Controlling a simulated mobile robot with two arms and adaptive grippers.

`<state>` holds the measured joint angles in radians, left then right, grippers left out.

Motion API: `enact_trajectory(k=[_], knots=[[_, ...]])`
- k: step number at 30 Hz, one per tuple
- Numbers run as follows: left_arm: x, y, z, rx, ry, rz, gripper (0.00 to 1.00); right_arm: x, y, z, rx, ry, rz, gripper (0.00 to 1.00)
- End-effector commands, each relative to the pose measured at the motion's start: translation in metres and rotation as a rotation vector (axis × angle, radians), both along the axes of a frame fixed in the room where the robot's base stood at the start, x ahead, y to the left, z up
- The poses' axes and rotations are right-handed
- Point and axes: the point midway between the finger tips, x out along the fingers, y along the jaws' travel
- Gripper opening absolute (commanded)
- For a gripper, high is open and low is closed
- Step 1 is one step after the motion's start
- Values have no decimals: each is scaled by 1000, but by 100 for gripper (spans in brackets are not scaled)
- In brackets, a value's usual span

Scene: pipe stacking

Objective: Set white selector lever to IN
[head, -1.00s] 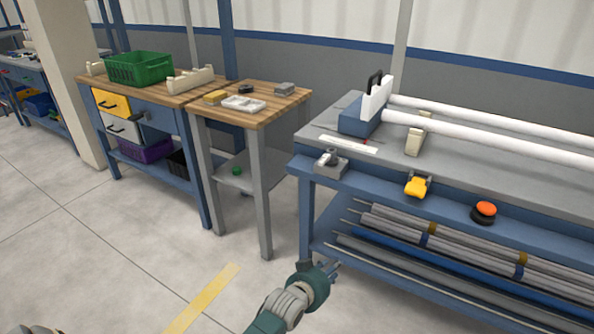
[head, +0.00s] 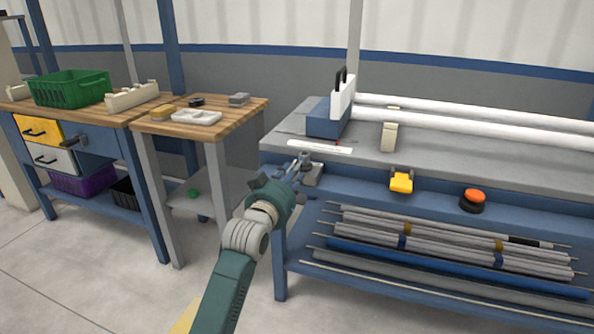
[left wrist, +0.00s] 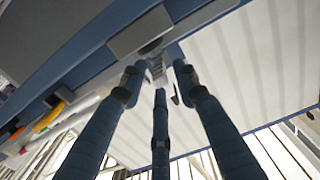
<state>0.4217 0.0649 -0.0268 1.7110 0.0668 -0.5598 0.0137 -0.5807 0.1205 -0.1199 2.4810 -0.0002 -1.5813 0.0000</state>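A grey block (head: 313,173) sits on the blue front rail at the left end of the pipe bench, with a small grey knob-like part on top. It also shows in the left wrist view (left wrist: 140,33). My left gripper (head: 298,165) is at this block, its fingers pointing at it and partly covering it. In the left wrist view its three fingers (left wrist: 157,75) are spread apart, with a small pale ribbed part beyond their tips. I cannot tell whether they touch it. I cannot make out a white lever or an IN mark. My right gripper is not in view.
A yellow part (head: 401,181) and an orange-topped button (head: 473,199) sit along the same rail. A white plate with a black handle (head: 343,98) stands on the bench beside long white pipes (head: 450,120). A wooden table (head: 245,113) stands left, with a gap between.

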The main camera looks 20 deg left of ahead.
Motion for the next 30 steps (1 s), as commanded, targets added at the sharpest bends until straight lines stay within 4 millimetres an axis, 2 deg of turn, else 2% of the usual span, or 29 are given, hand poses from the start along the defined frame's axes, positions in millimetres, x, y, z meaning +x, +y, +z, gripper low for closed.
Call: enact_trajectory(k=[3,6,16,17,21,30], knots=[[16,-1,-1,-1,-1,-1,30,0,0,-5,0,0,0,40],[23,-1,0,-1,-1,-1,30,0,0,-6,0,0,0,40],[27,-1,0,0,0,-1,30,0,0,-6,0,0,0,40],[27,-1,0,0,0,-1,26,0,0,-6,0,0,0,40],[26,-1,0,0,0,-1,0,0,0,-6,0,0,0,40],[26,-1,-1,0,1,-2,0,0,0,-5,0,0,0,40]])
